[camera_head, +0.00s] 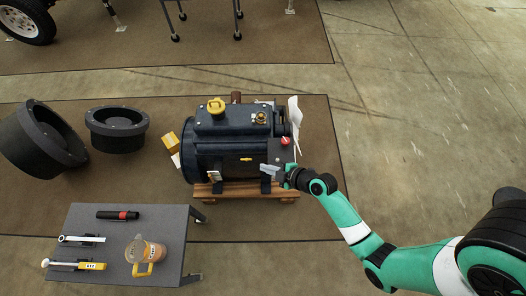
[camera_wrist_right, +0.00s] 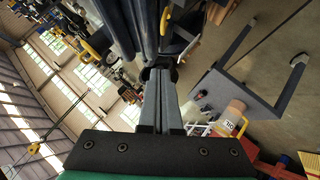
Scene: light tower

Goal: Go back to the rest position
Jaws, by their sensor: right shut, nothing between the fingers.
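My right arm comes in from the lower right of the head view, teal and white with black joints. My right gripper (camera_head: 268,171) is at the lower right side of the dark blue engine unit (camera_head: 228,122), below a small red knob (camera_head: 285,141). In the right wrist view the two grey fingers (camera_wrist_right: 160,90) lie together, shut, with nothing between them. Dark metal parts are close in front of the fingertips; I cannot tell whether they touch. My left gripper and left arm are not in view.
The engine stands on a wooden pallet (camera_head: 246,199) on a brown mat. A grey cart (camera_head: 120,238) at the lower left carries a measuring jug (camera_head: 147,254), a black-and-red flashlight (camera_head: 117,214) and tools. Two black round parts (camera_head: 117,128) lie at left. Bare floor is clear at right.

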